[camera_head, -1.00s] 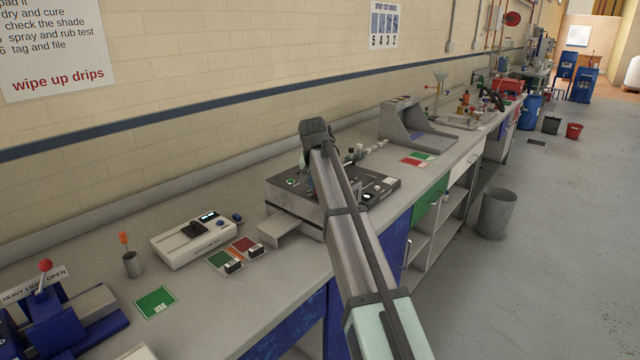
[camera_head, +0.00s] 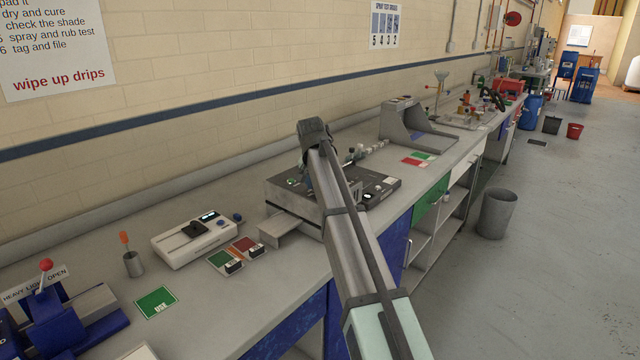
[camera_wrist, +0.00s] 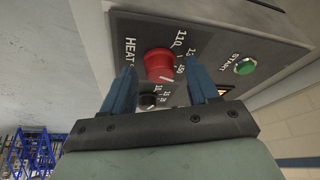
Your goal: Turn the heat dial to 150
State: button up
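The heat dial (camera_wrist: 159,64) is a red round knob on the dark panel of the stenter dryer, in the wrist view. The panel reads HEAT beside it, and numbers including 110 and 150 stand around it. The dial's pointer setting cannot be read clearly. My gripper (camera_wrist: 162,72) is open, with one blue finger on each side of the dial. Gaps seem to show between the fingers and the knob; contact cannot be confirmed. In the head view the dryer (camera_head: 300,204) sits on the bench, and my arm hides the dial.
A smaller black knob (camera_wrist: 149,101) sits close to the red dial, between the fingers in the picture. A green START button (camera_wrist: 245,66) is to the right. On the bench are a white device (camera_head: 190,243) to the left and a grey stand (camera_head: 410,128) beyond the dryer.

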jog(key=v, duration=1.3)
jog(key=shift+s+r, duration=0.25)
jog(key=shift+r, duration=0.1)
